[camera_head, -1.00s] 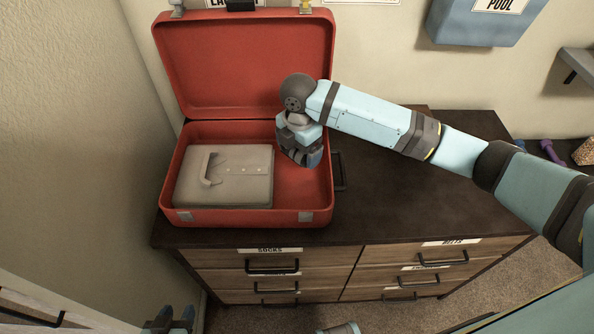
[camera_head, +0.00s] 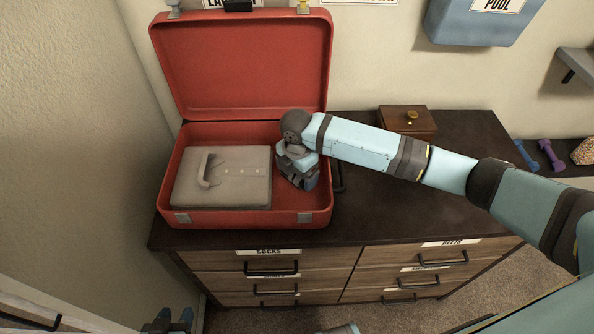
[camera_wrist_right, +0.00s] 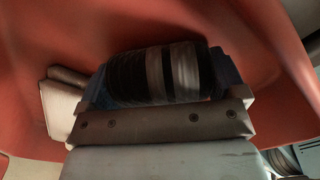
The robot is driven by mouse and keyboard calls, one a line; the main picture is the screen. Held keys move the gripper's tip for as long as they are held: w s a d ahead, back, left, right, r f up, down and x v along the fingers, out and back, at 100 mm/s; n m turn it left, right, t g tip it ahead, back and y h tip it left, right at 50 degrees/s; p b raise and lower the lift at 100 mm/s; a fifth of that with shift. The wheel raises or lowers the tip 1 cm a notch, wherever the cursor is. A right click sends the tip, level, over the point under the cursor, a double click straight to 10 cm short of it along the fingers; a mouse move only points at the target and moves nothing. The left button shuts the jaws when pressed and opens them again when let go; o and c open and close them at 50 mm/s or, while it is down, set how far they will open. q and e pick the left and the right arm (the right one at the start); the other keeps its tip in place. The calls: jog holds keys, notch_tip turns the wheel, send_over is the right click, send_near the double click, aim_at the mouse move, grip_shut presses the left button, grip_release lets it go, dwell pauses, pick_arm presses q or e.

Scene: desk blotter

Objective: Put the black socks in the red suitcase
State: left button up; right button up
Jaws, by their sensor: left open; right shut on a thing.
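The red suitcase (camera_head: 225,219) lies open on the dresser, with its lid raised against the wall. In the right wrist view, my right gripper (camera_wrist_right: 165,85) is shut on the black socks (camera_wrist_right: 125,78), a dark roll with grey bands. The red suitcase (camera_wrist_right: 40,35) surrounds them there. The socks are hidden in the head view. Whether they touch the suitcase floor I cannot tell. My left gripper (camera_head: 170,320) is at the bottom edge, low in front of the dresser, open and empty.
A brown wooden box (camera_head: 407,120) stands at the back of the dresser top (camera_head: 400,215). Labelled drawers (camera_head: 270,265) are shut below. A blue bin (camera_head: 480,25) hangs on the wall; purple dumbbells (camera_head: 550,155) lie at right.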

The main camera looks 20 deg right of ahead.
jog(key=o, duration=0.6)
jog(key=shift+f, duration=0.1)
jog(key=shift+o, duration=0.2)
notch_tip(320, 180, up, 12)
jog(key=shift+r+p, duration=0.2)
jog(key=shift+p, duration=0.15)
